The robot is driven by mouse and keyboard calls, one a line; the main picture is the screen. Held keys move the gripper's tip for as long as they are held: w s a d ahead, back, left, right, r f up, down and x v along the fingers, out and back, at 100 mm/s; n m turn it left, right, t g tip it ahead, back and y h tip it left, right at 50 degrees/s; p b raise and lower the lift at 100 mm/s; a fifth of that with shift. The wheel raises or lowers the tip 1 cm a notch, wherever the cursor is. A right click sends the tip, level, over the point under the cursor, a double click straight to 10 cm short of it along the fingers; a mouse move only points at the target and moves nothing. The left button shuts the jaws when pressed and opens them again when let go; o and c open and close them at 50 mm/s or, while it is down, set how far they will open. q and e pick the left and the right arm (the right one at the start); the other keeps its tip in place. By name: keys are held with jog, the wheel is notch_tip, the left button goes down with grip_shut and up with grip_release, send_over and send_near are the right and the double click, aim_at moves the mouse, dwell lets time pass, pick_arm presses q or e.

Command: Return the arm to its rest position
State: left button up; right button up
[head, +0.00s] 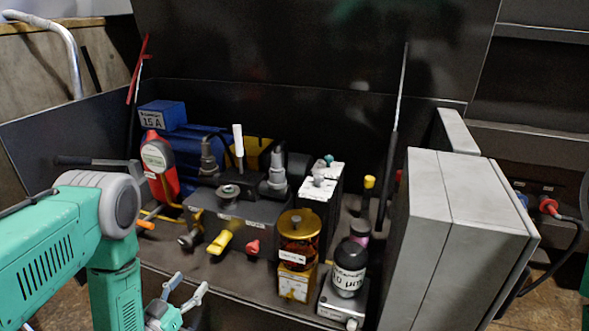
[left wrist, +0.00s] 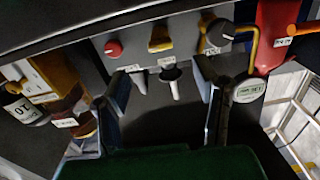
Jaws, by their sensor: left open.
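My left arm comes in from the left in the head view. Its gripper (head: 186,289) is low in the picture, in front of the machine's front edge. The two fingers are apart with nothing between them. In the left wrist view the open left gripper (left wrist: 165,98) faces the dark valve block, with a grey lever (left wrist: 172,80) seen between the fingers and apart from them. The valve block (head: 232,207) carries a yellow handle (head: 220,242) and a red knob (head: 252,247). My right gripper does not show.
The open compactor bay also holds a red device (head: 160,170), a blue motor box (head: 162,114), an amber filter (head: 298,240) and a black bottle (head: 348,268). A grey cabinet (head: 455,235) stands at right. A dark side panel (head: 65,130) and raised lid (head: 310,45) bound the bay.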

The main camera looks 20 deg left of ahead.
pick_arm(q)
jog(key=s+d+f+g, duration=0.7)
jog(key=s+d+g, duration=0.2)
jog(key=s+g, duration=0.15)
jog(key=s+d+r+g+y, duration=0.15)
jog(key=s+g, duration=0.55)
jog(key=s, duration=1)
notch_tip(320, 180, up, 13)
jog(key=p, duration=1.3)
